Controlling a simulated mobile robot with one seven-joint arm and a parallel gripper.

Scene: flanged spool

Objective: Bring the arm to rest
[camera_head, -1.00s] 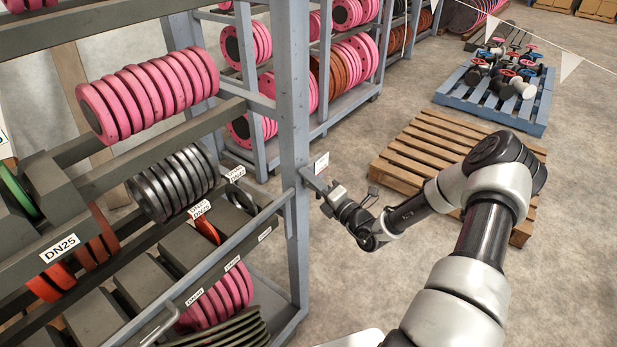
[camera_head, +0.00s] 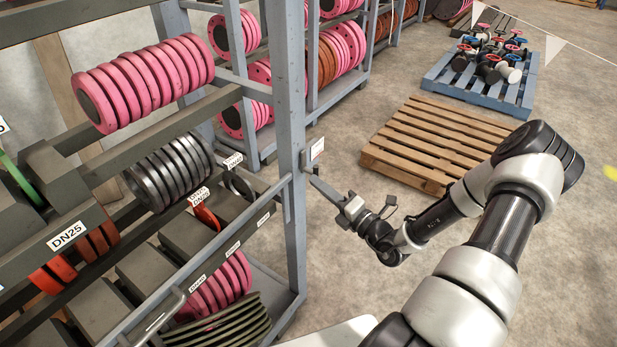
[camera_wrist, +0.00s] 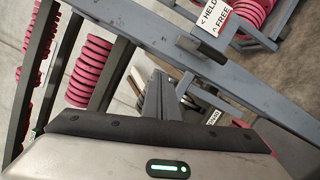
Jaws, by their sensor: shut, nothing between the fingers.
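My gripper (camera_head: 318,185) is at the end of my arm, just right of the blue-grey rack post (camera_head: 291,130) in the head view. Its narrow fingers are shut with nothing between them and point left towards the post. In the wrist view the closed fingers (camera_wrist: 160,97) stick out beyond the gripper body. A grey rack beam (camera_wrist: 225,78) crosses close beyond them; whether they touch it cannot be told. My arm is bent, with the elbow out to the right.
The rack holds pink flanges (camera_head: 145,82), dark metal flanges (camera_head: 170,172) and labelled blocks. A white sign (camera_head: 316,149) is on the post. A wooden pallet (camera_head: 430,140) and a blue pallet (camera_head: 480,88) with valves stand behind. Floor at right is free.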

